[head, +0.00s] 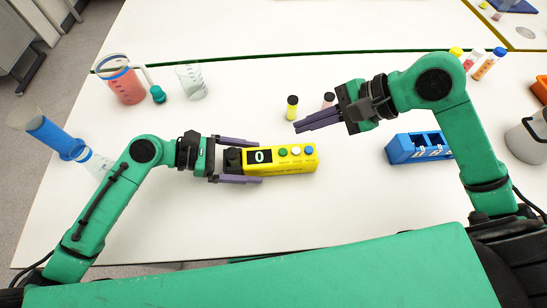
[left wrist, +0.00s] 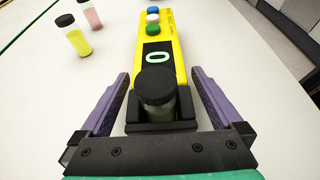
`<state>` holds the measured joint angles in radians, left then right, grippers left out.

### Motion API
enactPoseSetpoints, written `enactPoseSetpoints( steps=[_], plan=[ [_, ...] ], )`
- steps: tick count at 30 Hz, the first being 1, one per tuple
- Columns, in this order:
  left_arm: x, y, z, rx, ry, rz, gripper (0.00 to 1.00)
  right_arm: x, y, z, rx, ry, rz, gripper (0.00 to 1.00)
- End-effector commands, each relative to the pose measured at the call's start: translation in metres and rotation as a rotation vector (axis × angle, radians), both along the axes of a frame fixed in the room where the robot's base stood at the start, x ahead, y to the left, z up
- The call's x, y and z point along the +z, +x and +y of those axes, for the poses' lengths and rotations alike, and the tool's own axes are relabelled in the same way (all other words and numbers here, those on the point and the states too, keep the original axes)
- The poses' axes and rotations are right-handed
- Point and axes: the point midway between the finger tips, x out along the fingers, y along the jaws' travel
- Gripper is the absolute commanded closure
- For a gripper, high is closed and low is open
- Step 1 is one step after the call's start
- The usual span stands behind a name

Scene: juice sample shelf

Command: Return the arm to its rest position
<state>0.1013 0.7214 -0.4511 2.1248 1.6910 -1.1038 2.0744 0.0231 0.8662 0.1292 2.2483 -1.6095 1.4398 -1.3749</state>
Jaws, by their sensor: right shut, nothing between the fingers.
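My left gripper (head: 259,162) is open around the near end of a yellow device (head: 298,168), one finger on each side. In the left wrist view, a black-capped vial (left wrist: 155,90) stands in the device's black holder between the spread fingers, which look apart from it. The device has a display reading 0 and green, white and blue buttons. My right gripper (head: 298,127) is shut and empty above the table, near a yellow vial (head: 292,109) and a pink vial (head: 328,99) that it partly overlaps in the head view.
A blue rack (head: 419,148) stands on the right. Several vials line the back right. The table's front middle is clear.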

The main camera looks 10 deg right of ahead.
Motion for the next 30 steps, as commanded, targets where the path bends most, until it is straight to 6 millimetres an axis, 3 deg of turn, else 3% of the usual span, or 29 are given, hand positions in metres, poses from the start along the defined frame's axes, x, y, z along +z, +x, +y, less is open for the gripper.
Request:
enactPoseSetpoints(
  steps=[4,13,23,26,30],
  plan=[
    [0.004,0.001,0.014,0.003,0.003,0.0,0.0,0.0,0.0,0.0,0.0,0.0,0.0,1.0],
    [0.026,0.004,0.066,0.001,0.003,0.0,0.0,0.0,0.0,0.0,0.0,0.0,0.0,1.0],
    [0.029,0.004,0.069,0.0,0.0,0.0,0.0,0.001,0.0,0.0,0.0,0.0,0.0,1.0],
    [0.04,0.004,0.069,0.0,0.0,-0.001,0.0,0.011,0.0,0.0,0.0,0.0,0.0,1.0],
    [0.07,0.004,0.069,0.0,0.0,-0.001,0.0,0.041,0.0,0.0,0.0,0.0,0.0,1.0]
  ],
)
